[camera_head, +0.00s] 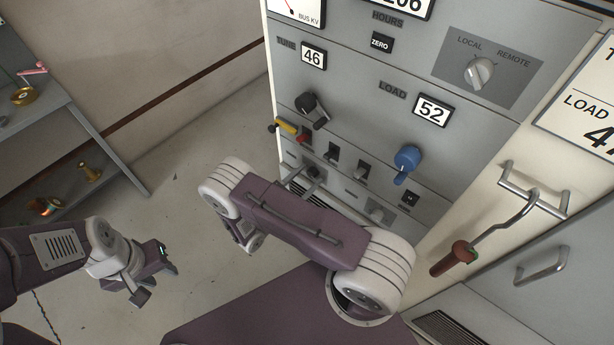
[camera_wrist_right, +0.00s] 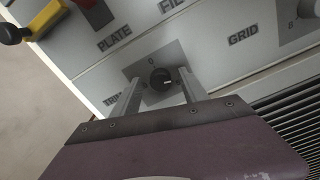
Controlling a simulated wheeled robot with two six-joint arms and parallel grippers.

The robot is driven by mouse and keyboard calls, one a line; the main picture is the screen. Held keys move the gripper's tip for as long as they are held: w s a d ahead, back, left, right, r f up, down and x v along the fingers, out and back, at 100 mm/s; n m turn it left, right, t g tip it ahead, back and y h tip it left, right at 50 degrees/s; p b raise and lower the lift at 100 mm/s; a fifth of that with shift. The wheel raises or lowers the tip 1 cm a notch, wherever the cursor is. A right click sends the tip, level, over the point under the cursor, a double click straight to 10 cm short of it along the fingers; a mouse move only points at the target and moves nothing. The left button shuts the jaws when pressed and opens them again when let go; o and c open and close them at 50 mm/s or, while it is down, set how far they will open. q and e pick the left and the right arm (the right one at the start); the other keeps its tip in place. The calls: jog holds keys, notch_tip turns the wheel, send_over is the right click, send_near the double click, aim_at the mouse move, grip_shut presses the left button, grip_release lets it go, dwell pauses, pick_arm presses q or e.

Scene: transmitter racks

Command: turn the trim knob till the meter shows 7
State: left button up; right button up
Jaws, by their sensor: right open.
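The trim knob (camera_wrist_right: 161,79) is a small black round knob with a pale mark on a grey plate in the right wrist view. Its label beside it is partly hidden. My right gripper (camera_wrist_right: 159,91) is open, with one finger on each side of the knob; I cannot tell whether they touch it. In the head view the trim knob (camera_head: 316,172) is small, close to the right gripper's fingers (camera_head: 304,181). A BUS KV meter (camera_head: 298,9) is cut off at the top edge, and its reading cannot be made out. My left gripper (camera_head: 150,273) is low at the left, away from the panel.
Near the trim knob are a yellow lever (camera_head: 286,126), a red handle (camera_head: 304,138) and toggle switches (camera_head: 362,171). Above are a black tune crank (camera_head: 312,108) and a blue load knob (camera_head: 407,158). A red-handled hook (camera_head: 455,257) hangs at the right. Shelves (camera_head: 60,110) stand left.

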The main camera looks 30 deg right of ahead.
grip_shut()
jog(key=shift+n, duration=0.3)
jog(key=shift+n, duration=2.5)
grip_release()
jog(key=shift+a, duration=0.1)
